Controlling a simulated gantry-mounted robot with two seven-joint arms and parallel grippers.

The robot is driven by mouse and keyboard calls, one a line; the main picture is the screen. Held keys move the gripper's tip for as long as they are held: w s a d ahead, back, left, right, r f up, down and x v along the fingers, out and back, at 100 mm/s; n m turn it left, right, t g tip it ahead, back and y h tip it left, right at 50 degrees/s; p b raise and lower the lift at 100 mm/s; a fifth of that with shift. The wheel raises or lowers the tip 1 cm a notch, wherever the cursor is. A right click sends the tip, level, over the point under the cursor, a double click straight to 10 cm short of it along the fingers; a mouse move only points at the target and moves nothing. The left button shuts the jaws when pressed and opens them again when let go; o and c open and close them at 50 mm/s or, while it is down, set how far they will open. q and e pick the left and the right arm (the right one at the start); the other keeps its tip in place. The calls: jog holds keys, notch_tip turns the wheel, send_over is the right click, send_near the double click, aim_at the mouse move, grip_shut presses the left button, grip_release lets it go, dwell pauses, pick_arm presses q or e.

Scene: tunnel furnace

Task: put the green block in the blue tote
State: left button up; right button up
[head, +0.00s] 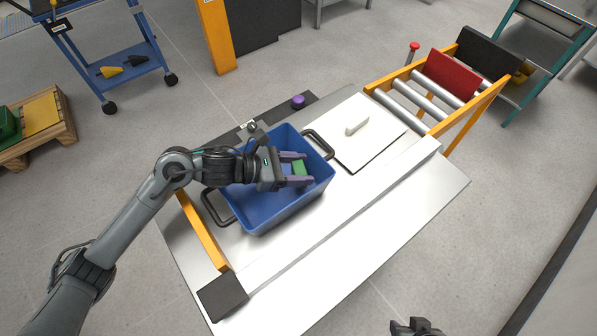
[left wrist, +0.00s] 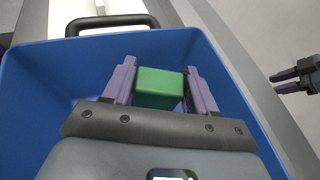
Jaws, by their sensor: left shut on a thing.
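The green block (head: 299,168) is between the two purple fingers of my left gripper (head: 303,169), which is shut on it. In the left wrist view the green block (left wrist: 160,88) shows between the fingertips, with the inside of the blue tote (left wrist: 62,75) around it. The blue tote (head: 262,212) stands on the metal table with its black handles at either end. The block is within the tote's outline; its height above the tote floor is hard to tell. My right gripper (left wrist: 284,82) shows only partly, away from the tote, its fingers unclear.
A white plate with a handle (head: 368,137) lies right of the tote. A purple knob (head: 298,101) stands behind it. A roller conveyor (head: 420,100) with a red panel (head: 450,75) adjoins the table at the upper right. The table's front right (head: 400,215) is clear.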

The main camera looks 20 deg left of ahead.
pick_arm(q)
jog(key=shift+s+d+f, duration=0.1)
jog(key=shift+f, duration=0.6)
jog(key=shift+f+b, duration=0.25)
jog(key=shift+b, duration=0.2)
jog(key=o, duration=1.1)
jog(key=shift+r, duration=0.1)
jog(key=shift+r, duration=0.1)
jog(key=shift+r+p, duration=0.2)
jog(key=shift+p, duration=0.3)
jog(key=p+v, duration=0.1)
jog(key=v, duration=0.6)
jog(key=shift+a, duration=0.3)
